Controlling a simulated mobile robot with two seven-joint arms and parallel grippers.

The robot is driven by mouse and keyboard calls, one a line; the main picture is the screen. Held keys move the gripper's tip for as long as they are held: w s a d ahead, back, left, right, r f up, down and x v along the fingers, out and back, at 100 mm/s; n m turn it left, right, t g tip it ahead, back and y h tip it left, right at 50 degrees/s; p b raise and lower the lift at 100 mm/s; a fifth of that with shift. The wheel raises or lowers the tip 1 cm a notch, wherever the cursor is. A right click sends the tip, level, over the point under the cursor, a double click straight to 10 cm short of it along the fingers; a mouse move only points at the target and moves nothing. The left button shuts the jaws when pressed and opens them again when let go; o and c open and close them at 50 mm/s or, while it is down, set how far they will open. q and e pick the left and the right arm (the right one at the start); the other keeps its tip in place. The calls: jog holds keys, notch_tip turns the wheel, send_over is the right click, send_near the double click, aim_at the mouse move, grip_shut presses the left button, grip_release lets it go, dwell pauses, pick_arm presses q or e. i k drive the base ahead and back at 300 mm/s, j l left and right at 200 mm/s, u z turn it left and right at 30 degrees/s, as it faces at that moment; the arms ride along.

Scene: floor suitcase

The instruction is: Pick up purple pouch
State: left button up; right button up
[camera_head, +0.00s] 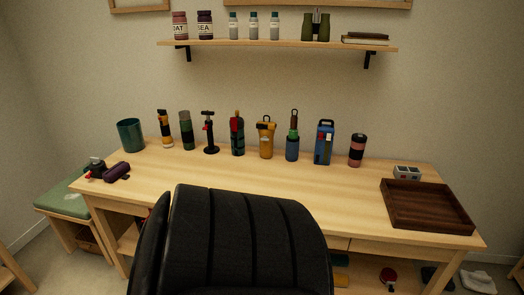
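A small dark purple item, which looks like the purple pouch (117,172), lies on the left end of the wooden desk (360,190) near its front edge. It looks rounded and elongated, lying on its side. A black object with a red part (96,168) is just left of it; I cannot tell whether they touch. Neither of my grippers is in view.
A black padded chair back (240,240) stands before the desk's middle. A teal cup (130,134) and a row of several bottles and tools line the desk's back. A dark wooden tray (466,225) is at right. A green-topped stool (60,196) stands left.

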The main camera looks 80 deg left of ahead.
aim_at(114, 172)
jog(key=u, duration=1.7)
